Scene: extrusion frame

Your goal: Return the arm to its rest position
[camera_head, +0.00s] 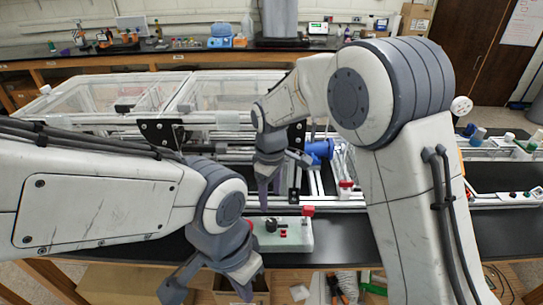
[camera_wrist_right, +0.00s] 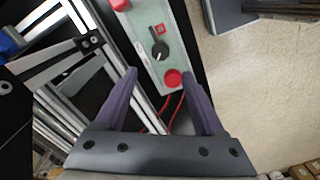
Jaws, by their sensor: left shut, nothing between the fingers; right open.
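My right gripper (camera_head: 268,200) points down over the middle of the frame, beside the control box. In the right wrist view the right gripper (camera_wrist_right: 160,76) is open, its two purple fingers apart with nothing held. The pale green control box (camera_head: 298,234) lies on the black table top. In the right wrist view the control box (camera_wrist_right: 150,50) shows a black knob and red buttons beyond the fingertips. My left gripper (camera_head: 207,286) hangs low at the front edge of the table. It is shut and holds nothing.
The aluminium extrusion frame (camera_head: 331,204) runs behind the box, with a blue part (camera_head: 320,149) on it. Clear lidded bins (camera_head: 225,92) stand behind. The black table top (camera_head: 340,238) is bare right of the box. A cardboard box (camera_head: 130,284) is below the front edge.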

